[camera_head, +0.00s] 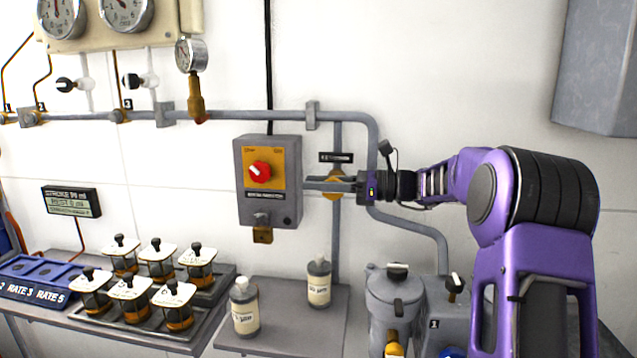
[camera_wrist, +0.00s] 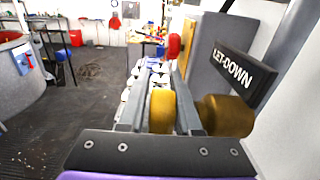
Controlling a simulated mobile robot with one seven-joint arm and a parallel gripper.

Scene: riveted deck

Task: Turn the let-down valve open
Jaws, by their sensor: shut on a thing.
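The let-down valve (camera_head: 336,192) is a small yellow-brass fitting on a vertical grey pipe, just right of the grey switch box in the head view. A black label plate is above it; in the wrist view this label (camera_wrist: 232,65) reads LET-DOWN. In the wrist view the valve's yellow handle (camera_wrist: 162,112) sits between the two grey fingers, with its brass body (camera_wrist: 228,116) to the right. My gripper (camera_head: 318,184) reaches in from the right, shut on the handle. It also shows in the wrist view (camera_wrist: 163,85). The fingers partly hide the valve in the head view.
The switch box (camera_head: 284,205) with a red knob (camera_head: 259,171) stands close to the fingertips. Below are a bottle (camera_head: 318,282), another bottle (camera_head: 244,307), a grey canister (camera_head: 388,310) and a tray of lidded jars (camera_head: 115,318). The wall above my arm is clear.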

